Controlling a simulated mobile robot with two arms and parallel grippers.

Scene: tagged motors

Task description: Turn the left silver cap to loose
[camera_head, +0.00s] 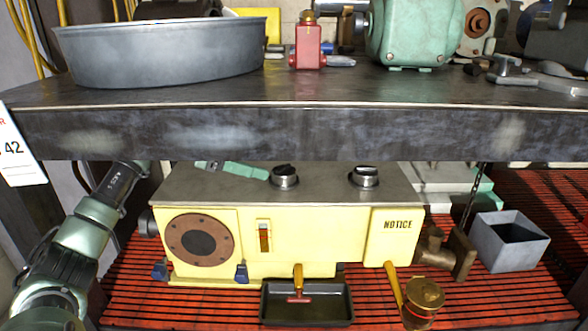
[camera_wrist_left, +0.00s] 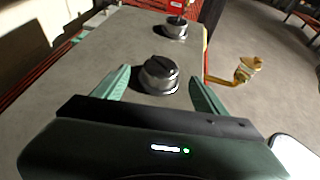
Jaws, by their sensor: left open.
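The left silver cap (camera_head: 285,178) is a round knob with a dark top, on the grey top plate (camera_head: 223,188) of a yellow machine (camera_head: 300,240). The right silver cap (camera_head: 364,177) stands farther right on the same plate. My left gripper (camera_head: 262,174) reaches in under the upper shelf, close to the left cap's left side. In the left wrist view my left gripper (camera_wrist_left: 158,84) is open, with one green finger on each side of the left cap (camera_wrist_left: 159,73). Contact cannot be told. The right cap (camera_wrist_left: 175,28) shows beyond it. My right gripper is not in view.
A dark upper shelf (camera_head: 300,132) hangs over the machine's back. It holds a metal basin (camera_head: 160,55), a red part (camera_head: 310,48) and a green motor (camera_head: 412,35). A grey bin (camera_head: 508,243) and a black tray (camera_head: 307,305) stand on the red slatted surface (camera_head: 130,287).

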